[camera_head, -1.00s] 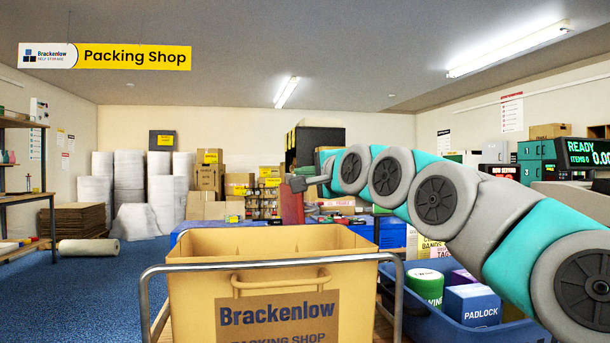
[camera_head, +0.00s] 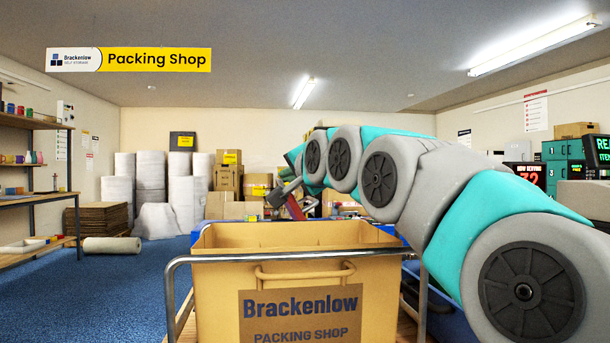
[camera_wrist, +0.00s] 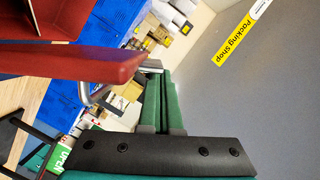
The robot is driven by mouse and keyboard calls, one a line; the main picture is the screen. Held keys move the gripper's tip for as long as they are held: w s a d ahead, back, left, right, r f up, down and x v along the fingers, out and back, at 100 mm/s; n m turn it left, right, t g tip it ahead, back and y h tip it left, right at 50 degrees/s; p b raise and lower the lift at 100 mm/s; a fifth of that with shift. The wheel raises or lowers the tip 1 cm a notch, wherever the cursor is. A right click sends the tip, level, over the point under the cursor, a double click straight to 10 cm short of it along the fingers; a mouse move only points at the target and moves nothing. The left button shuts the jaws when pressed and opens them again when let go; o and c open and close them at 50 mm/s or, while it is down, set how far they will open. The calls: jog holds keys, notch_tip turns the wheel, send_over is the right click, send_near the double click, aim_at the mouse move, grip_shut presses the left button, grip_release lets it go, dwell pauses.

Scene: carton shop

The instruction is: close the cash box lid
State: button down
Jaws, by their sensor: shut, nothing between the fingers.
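The red cash box is seen only in part. In the wrist view its red lid (camera_wrist: 75,62) crosses the left side as a long panel seen nearly edge-on, apart from another red part (camera_wrist: 42,18) at the top left. The lid looks raised. My gripper (camera_wrist: 155,72) is shut and empty, its fingertips close to the lid's end; I cannot tell whether they touch. In the head view a small slanted red piece (camera_head: 296,208) shows behind the yellow crate, beside my gripper (camera_head: 281,194). The rest of the box is hidden.
A yellow Brackenlow crate (camera_head: 262,281) on a metal-railed trolley (camera_head: 172,290) stands directly ahead. Blue floor (camera_head: 110,285) is open at the left.

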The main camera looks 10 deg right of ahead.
jog(key=shift+a+f+n+b, duration=0.3)
jog(key=shift+a+f+n, duration=0.3)
jog(key=shift+a, duration=0.3)
jog(key=shift+a+f+b, duration=0.3)
jog(key=shift+a+b, duration=0.1)
jog(key=shift+a, duration=0.45)
